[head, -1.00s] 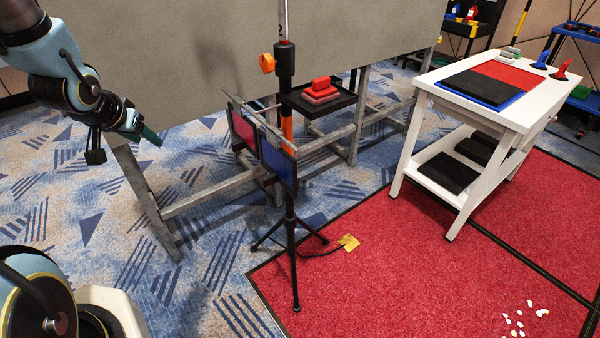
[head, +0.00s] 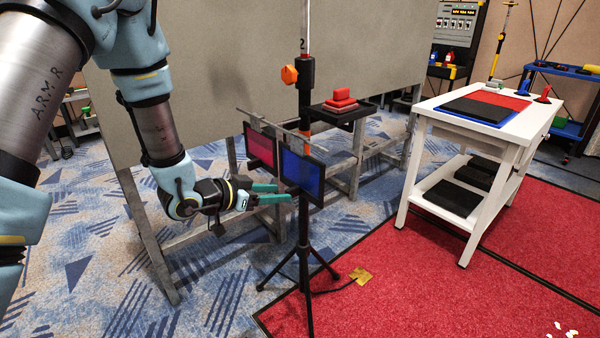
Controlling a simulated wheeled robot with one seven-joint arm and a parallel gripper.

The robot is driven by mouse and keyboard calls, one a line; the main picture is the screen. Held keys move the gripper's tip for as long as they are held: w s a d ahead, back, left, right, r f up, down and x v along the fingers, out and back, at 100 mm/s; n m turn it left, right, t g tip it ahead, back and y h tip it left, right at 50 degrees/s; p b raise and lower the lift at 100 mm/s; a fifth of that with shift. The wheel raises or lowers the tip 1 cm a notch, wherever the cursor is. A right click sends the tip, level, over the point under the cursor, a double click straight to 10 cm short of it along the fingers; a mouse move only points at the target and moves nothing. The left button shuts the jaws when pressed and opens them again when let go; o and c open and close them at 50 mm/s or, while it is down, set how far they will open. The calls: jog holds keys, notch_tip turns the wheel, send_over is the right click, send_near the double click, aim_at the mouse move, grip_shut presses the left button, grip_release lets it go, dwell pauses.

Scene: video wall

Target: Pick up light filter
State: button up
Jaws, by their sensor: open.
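Two framed light filters hang from a bar on a black tripod stand (head: 303,225). The blue filter (head: 302,173) is nearer and on the right. The pink-red filter (head: 260,147) is on the left, behind it. My gripper (head: 278,193) has green fingers and is open, one finger above the other. Its fingertips are at the lower left of the blue filter and below the pink-red one. I cannot tell whether a fingertip touches the blue frame. Nothing shows between the fingers.
A small black tray (head: 345,112) with red blocks is on the stand's right side, below an orange knob (head: 289,75). A large grey panel (head: 220,75) on a metal frame stands behind. A white table (head: 420,107) is at right. A cable lies on the red carpet (head: 420,290).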

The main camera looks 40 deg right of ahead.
aim_at(286, 191)
jog(key=x, duration=0.5)
jog(key=shift+w+d+p, duration=0.15)
jog(key=shift+w+p, duration=0.1)
jog(key=shift+p, duration=0.15)
grip_shut()
